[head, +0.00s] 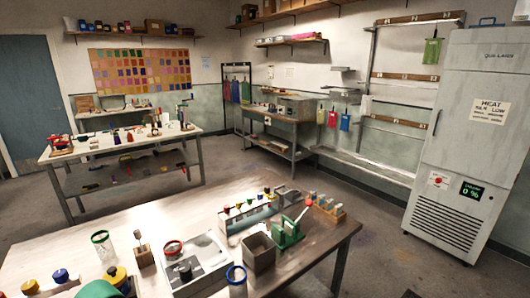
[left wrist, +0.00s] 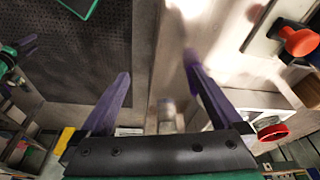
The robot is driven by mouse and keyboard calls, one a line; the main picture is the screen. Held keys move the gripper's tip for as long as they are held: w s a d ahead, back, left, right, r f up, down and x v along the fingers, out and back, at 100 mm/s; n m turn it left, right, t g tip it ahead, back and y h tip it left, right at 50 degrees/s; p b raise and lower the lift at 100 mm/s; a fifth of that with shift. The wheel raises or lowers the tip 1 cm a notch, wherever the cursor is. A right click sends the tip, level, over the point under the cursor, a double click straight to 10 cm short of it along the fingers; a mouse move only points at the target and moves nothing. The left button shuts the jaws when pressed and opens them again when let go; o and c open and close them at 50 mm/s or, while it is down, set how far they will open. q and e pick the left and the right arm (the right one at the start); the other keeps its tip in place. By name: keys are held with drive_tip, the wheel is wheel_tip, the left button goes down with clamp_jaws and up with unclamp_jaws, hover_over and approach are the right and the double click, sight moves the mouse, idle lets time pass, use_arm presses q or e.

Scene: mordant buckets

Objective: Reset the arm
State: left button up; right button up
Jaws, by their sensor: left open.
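My left gripper (left wrist: 157,72) shows in the left wrist view with its two purple fingers spread apart. Nothing is seen held between the fingers. A blurred pale cylindrical thing (left wrist: 166,112) shows beyond the gap, and I cannot tell what it is. My right gripper is in neither view. In the head view no gripper can be made out clearly. A green rounded shape at the bottom edge is cut off and I cannot tell what it is.
The near wooden table (head: 130,222) holds a grey bin (head: 259,252), a green press-like tool (head: 288,233), a rack of coloured-capped bottles (head: 248,212) and a blue-rimmed jar (head: 236,276). A red knob (left wrist: 299,41) shows in the wrist view. A grey cabinet (head: 466,130) stands right.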

use_arm(q)
drive_tip(key=s+d+f+n+t+y, duration=0.1)
drive_tip(key=s+f+n, duration=0.15)
drive_tip(key=s, duration=0.25)
drive_tip(key=s+d+f+n, duration=0.1)
drive_tip(key=s+d+n, duration=0.15)
drive_tip(key=s, duration=0.25)
wheel_tip(320, 180, down, 28)
drive_tip(key=s+a+f+g+b, duration=0.1)
drive_tip(key=s+a+b, duration=0.1)
drive_tip(key=b, duration=0.4)
drive_tip(key=s+a+f+g+b, duration=0.1)
drive_tip(key=s+f+b, duration=0.3)
drive_tip(key=s+f, duration=1.3)
drive_tip(key=shift+a+f+y, duration=0.4)
drive_tip(key=shift+a+f, duration=0.3)
drive_tip(key=shift+f, duration=0.25)
